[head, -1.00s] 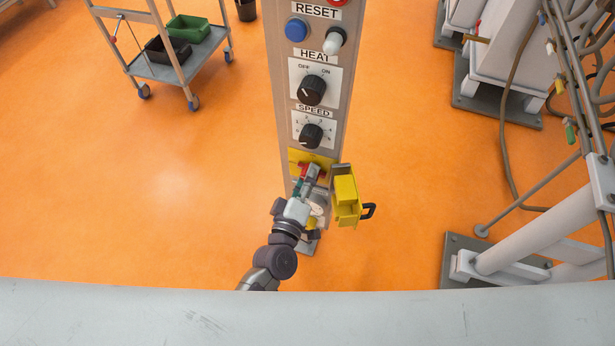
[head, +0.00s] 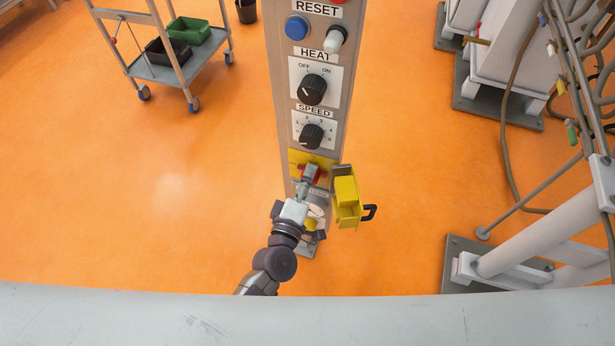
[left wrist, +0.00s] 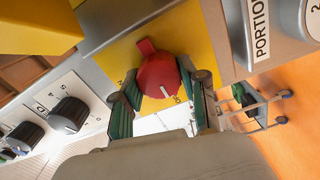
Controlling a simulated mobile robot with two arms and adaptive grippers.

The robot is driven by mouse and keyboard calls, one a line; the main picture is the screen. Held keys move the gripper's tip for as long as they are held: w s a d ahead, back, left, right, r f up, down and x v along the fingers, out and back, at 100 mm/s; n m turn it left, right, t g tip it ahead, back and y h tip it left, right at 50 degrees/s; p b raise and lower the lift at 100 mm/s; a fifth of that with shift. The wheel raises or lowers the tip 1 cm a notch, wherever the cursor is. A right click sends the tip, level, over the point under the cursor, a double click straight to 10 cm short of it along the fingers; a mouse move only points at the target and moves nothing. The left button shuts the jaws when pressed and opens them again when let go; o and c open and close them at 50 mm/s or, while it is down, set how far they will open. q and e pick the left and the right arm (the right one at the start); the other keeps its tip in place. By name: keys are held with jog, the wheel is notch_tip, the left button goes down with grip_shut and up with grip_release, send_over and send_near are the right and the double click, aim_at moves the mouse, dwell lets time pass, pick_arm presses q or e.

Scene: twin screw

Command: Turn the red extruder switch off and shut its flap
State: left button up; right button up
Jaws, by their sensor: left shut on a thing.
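The red switch (head: 318,172) sits on a yellow plate low on the grey control column, mostly hidden by my gripper in the head view. In the left wrist view the red switch (left wrist: 158,75) shows with a white mark on its lower part; I cannot read its setting for certain. My left gripper (head: 308,172) is shut on the switch, with its teal fingers (left wrist: 160,100) on either side of it. The yellow flap (head: 346,195) stands open to the right of the switch, with a black loop at its outer side. My right gripper is not in view.
Above the switch are the speed knob (head: 311,136), the heat knob (head: 311,89) and the blue reset button (head: 297,27). Machine legs and hoses stand at the right. A trolley (head: 160,65) with bins stands at the back left. The orange floor between is clear.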

pick_arm(q)
jog(key=o, duration=1.1)
jog(key=shift+o, duration=0.2)
jog(key=v, duration=1.2)
jog(key=s+a+f+m+g+y, duration=0.1)
jog(key=s+a+f+m+g, duration=0.15)
jog(key=f, duration=0.65)
jog(key=s+a+f+m+g+p, duration=0.1)
jog(key=s+a+f+m+g, duration=0.2)
jog(key=f, duration=0.5)
jog(key=s+a+f+m+g+y, duration=0.15)
jog(key=f+m, duration=0.25)
jog(key=f, duration=0.5)
jog(key=s+a+f+m+g+y, duration=0.1)
jog(key=s+a+f+g, duration=0.2)
jog(key=s, duration=0.4)
jog(key=s+a+f+m+g+y, duration=0.1)
jog(key=s+a+f+m+g, duration=0.1)
jog(key=s+a+f, duration=0.3)
jog(key=s+a+f+m+g+y, duration=0.1)
jog(key=s+a+f+g, duration=0.3)
jog(key=s, duration=0.5)
notch_tip(320, 180, down, 3)
jog(key=shift+a+r+m+p, duration=0.1)
jog(key=shift+a+m+p, duration=0.15)
jog(key=shift+m+p, duration=0.35)
